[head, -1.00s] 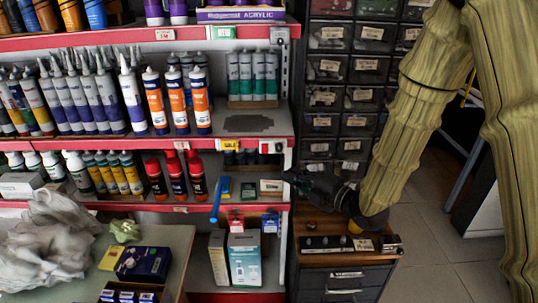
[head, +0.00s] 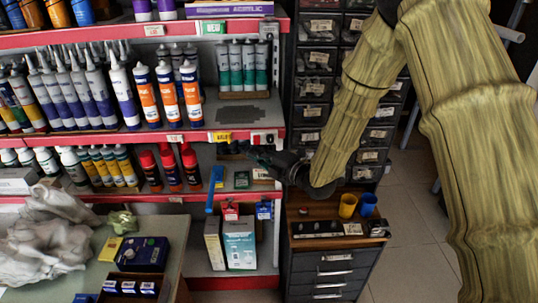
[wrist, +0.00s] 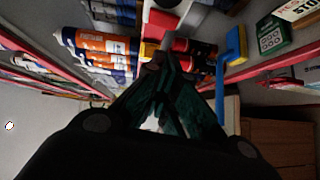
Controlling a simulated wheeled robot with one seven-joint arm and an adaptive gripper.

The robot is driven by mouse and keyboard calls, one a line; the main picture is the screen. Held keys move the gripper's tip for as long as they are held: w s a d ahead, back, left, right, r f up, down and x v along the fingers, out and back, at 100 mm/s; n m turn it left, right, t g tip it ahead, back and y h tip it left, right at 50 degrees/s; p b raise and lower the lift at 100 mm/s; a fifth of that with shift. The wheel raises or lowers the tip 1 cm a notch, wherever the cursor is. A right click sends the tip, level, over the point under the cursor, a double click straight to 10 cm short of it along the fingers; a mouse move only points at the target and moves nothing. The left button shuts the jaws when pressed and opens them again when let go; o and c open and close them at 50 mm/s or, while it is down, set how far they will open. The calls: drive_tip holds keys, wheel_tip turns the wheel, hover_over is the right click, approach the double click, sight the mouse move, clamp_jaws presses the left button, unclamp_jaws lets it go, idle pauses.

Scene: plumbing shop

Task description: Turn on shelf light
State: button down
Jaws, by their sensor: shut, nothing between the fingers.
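A small white switch box with a red part (head: 264,139) sits at the right end of the red front edge of the middle shelf. My gripper (head: 247,150) is dark, shut and empty, and reaches in from the right, its tips just below and left of the switch box in the head view. In the wrist view, my gripper's closed fingers (wrist: 160,58) point at a red and white block (wrist: 165,18), which looks like the same switch. I cannot tell whether they touch. No lit lamp is clearly visible.
Silicone tubes (head: 168,95) and red-capped bottles (head: 170,168) crowd the shelves left of my gripper. A drawer cabinet (head: 335,265) with a yellow cup (head: 347,206) and a blue cup (head: 368,204) stands beneath my arm. Open floor lies right.

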drive_tip(key=w, duration=0.1)
drive_tip(key=w+p, duration=0.1)
drive_tip(key=w, duration=0.1)
drive_tip(key=shift+w+d+f, duration=0.1)
drive_tip(key=shift+w+f, duration=0.05)
drive_tip(key=shift+f, duration=0.1)
drive_tip(key=shift+f+b, duration=0.15)
drive_tip(key=shift+b, duration=0.15)
drive_tip(key=s+d+f+b, duration=0.1)
drive_tip(key=s+d+b, duration=0.6)
drive_tip(key=s, duration=0.3)
drive_tip(key=shift+s+d+f, duration=0.15)
drive_tip(key=shift+s+f, duration=0.05)
drive_tip(key=shift+s, duration=0.05)
idle(0.4)
